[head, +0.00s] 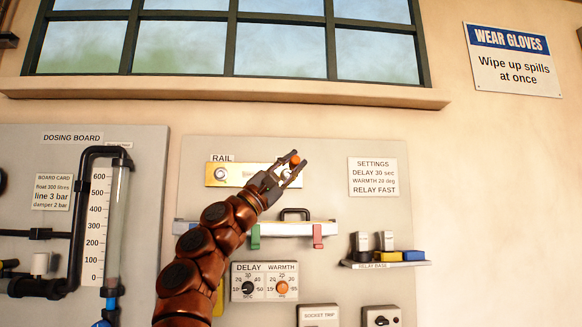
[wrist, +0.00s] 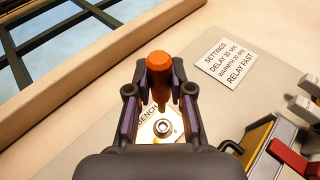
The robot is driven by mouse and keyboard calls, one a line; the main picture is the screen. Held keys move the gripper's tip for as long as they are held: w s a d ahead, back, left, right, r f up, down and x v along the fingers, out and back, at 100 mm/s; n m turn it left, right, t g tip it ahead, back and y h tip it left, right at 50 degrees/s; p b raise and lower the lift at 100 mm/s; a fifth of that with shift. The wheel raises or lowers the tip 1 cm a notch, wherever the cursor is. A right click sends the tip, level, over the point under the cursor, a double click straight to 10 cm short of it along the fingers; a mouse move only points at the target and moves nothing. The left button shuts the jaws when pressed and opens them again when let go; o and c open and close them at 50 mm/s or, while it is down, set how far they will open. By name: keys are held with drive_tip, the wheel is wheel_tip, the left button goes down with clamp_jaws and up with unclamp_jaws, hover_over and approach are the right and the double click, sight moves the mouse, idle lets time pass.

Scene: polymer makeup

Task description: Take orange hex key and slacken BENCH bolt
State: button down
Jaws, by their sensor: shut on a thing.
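My gripper (head: 289,169) is shut on the orange hex key (wrist: 159,72), in front of the brass plate (head: 236,181) under the RAIL label. In the wrist view the key's orange handle stands between my fingers (wrist: 160,92), its thin end pointing toward the BENCH bolt (wrist: 163,128). The bolt is a round silver socket head on the plate, beside the partly covered BENCH lettering. The key's end looks short of the bolt head, but I cannot tell the depth between them. In the head view my gripper covers the plate's right end.
A second bolt (head: 220,173) sits at the plate's left end. Below is a white rail (head: 285,229) with green and red clips and a black handle. DELAY and WARMTH dials (head: 265,281) are lower. The relay shelf (head: 386,264) stands right.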

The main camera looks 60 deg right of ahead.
sight(288, 171)
drive_tip(key=shift+f, duration=0.1)
drive_tip(key=shift+w+a+f, duration=0.1)
drive_tip(key=shift+a, duration=0.05)
drive_tip(key=shift+w+r, duration=0.15)
drive_tip(key=shift+r, duration=0.05)
drive_tip(key=shift+w+d+r+p, duration=0.1)
drive_tip(key=shift+w+d+p, duration=0.25)
drive_tip(key=shift+d+p, duration=0.45)
drive_tip(key=shift+w+d+f+p, duration=0.15)
drive_tip(key=shift+w+d+p, duration=0.55)
drive_tip(key=shift+p, duration=0.3)
drive_tip(key=shift+w+d+f+p, duration=0.1)
drive_tip(key=shift+w+d+p, duration=0.5)
drive_tip(key=shift+d+p, duration=0.3)
drive_tip(key=shift+a, duration=0.1)
drive_tip(key=shift+w+d+p, duration=0.65)
drive_tip(key=shift+d+p, duration=0.15)
drive_tip(key=shift+p, duration=0.25)
drive_tip(key=c, duration=1)
unclamp_jaws()
